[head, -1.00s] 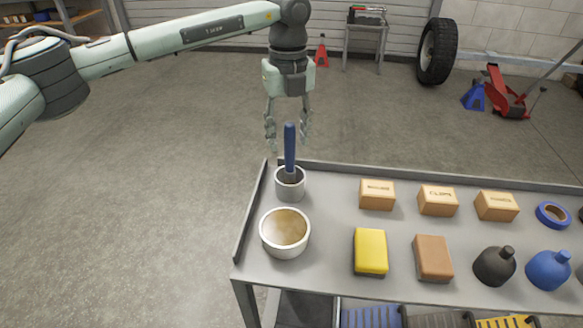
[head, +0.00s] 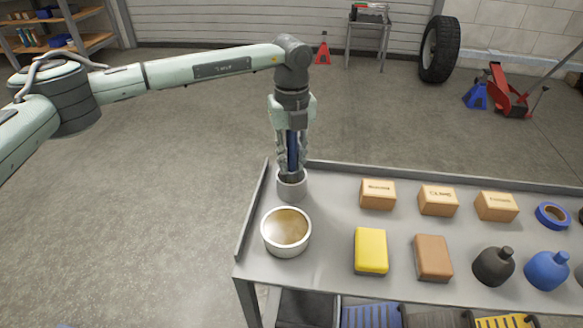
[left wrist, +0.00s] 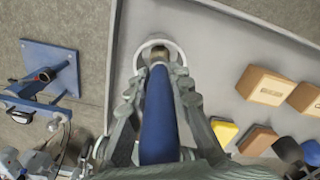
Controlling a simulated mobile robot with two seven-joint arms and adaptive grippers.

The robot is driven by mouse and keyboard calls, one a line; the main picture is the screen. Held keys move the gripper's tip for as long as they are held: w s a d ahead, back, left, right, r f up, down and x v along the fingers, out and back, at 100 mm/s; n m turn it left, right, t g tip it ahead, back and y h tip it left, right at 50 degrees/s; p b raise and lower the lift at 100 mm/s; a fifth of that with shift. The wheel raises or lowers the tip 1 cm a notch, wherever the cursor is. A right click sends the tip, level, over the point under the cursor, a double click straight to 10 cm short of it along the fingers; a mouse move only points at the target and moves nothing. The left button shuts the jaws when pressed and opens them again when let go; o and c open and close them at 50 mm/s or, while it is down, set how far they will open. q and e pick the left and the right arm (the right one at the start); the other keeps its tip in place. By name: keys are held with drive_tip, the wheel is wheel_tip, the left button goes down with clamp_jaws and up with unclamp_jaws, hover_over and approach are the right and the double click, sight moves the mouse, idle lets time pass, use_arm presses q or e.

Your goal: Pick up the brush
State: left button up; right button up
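The brush (head: 293,151) has a thick blue handle and stands upright, its lower end down in a small grey metal cup (head: 292,187) at the trolley's back left corner. The cup hides the bristles. My left gripper (head: 292,160) points straight down over the cup, with one finger on each side of the handle. In the left wrist view the fingers (left wrist: 159,95) close in against the blue handle (left wrist: 158,125), and the cup rim (left wrist: 178,50) shows beyond them. My right gripper is in neither view.
A wider bowl (head: 286,232) of brownish liquid stands in front of the cup. A yellow sponge (head: 371,251), a brown block (head: 433,258), several small boxes (head: 378,195) and bottles (head: 494,266) stand to the right. The grey trolley (head: 330,225) has a raised rim.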

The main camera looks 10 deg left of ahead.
use_arm(q)
clamp_jaws()
